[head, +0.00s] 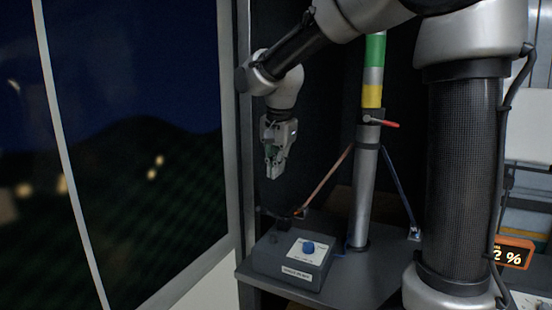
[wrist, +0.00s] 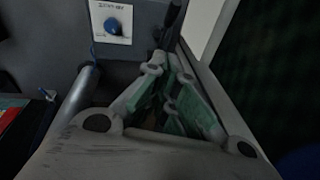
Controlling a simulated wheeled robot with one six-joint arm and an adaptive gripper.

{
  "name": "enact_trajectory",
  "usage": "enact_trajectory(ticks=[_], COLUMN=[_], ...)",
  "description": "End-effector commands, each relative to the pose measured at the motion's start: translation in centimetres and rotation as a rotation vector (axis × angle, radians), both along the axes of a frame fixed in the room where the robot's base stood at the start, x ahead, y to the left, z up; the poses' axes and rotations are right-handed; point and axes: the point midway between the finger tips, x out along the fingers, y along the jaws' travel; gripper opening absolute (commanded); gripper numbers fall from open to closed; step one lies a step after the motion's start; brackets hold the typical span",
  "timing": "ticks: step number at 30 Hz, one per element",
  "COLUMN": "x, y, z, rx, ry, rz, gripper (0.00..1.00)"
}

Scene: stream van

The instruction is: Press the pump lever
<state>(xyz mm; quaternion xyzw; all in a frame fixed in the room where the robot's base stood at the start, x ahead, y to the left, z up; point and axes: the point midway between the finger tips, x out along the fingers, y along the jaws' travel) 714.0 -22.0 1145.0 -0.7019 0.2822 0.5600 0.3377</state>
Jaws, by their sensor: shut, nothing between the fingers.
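My gripper (head: 272,176) points down, its fingers closed and empty, in the air above the back left of a dark grey box in the head view.
A metal mast (head: 362,195) with green and yellow bands rises right of the box, with a red handle (head: 382,123) and braces. The box stands on a grey platform (head: 345,278). A dark window (head: 120,150) lies left, its frame close to my gripper. An orange-framed display (head: 514,253) is at right.

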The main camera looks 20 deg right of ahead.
Motion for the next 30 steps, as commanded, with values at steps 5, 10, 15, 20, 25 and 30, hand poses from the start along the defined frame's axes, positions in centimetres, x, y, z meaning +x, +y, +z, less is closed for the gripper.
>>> enact_trajectory(ticks=[5, 10, 15, 20, 25, 30], x=[0.8, 0.2, -0.1, -0.2, -0.2, 0.1], y=[-0.1, 1.1, 1.9, 2.1, 2.1, 2.2], z=[-3.8, -6.0, -7.1, -7.4, -7.3, -7.5], rx=[-0.001, -0.001, -0.001, 0.000, 0.000, -0.006], ry=[0.004, 0.002, 0.002, 0.000, 0.000, -0.004], rz=[-0.001, 0.002, 0.001, 0.000, 0.000, 0.000], gripper=[0.00, 0.00, 0.00, 0.00, 0.00, 0.00])
